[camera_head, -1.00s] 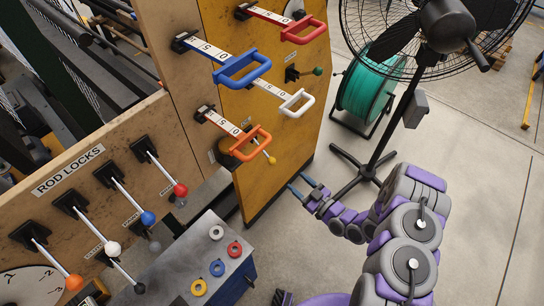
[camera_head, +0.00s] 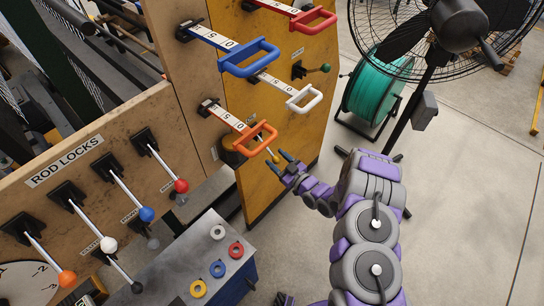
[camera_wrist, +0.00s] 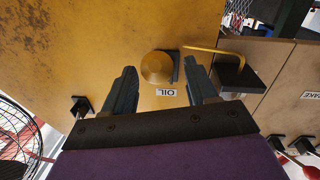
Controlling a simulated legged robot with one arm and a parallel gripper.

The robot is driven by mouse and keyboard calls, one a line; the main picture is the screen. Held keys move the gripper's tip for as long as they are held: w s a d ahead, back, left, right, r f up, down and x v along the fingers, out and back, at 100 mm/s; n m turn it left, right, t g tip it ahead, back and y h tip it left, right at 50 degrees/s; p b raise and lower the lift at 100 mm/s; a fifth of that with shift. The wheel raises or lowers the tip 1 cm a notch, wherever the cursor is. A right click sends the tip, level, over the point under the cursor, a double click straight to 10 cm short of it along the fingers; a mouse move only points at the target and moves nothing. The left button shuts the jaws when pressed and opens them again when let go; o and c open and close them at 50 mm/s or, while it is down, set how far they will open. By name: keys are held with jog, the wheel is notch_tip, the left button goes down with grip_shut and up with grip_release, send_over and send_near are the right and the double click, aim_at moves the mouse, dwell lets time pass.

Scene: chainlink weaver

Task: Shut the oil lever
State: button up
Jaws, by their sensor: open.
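The oil lever has a yellow ball knob (camera_head: 275,158) on a pale rod, low on the yellow panel below the orange handle. In the wrist view its round yellow end (camera_wrist: 157,68) faces me above an upside-down "OIL" label (camera_wrist: 166,92). My gripper (camera_head: 281,162) is open at the knob, with its dark fingers pointing toward the panel. In the wrist view my gripper (camera_wrist: 160,72) has one finger on each side of the knob, with gaps left and right. I cannot tell how deep the knob sits between the fingers.
An orange handle (camera_head: 262,137) juts out just above my gripper, with white (camera_head: 305,98) and blue (camera_head: 250,60) handles higher up. A bent yellow bar (camera_wrist: 215,51) is right of the knob in the wrist view.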

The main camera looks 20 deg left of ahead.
aim_at(267, 148)
jog(key=shift+b+x, duration=0.3)
jog(key=shift+x, duration=1.35)
grip_shut()
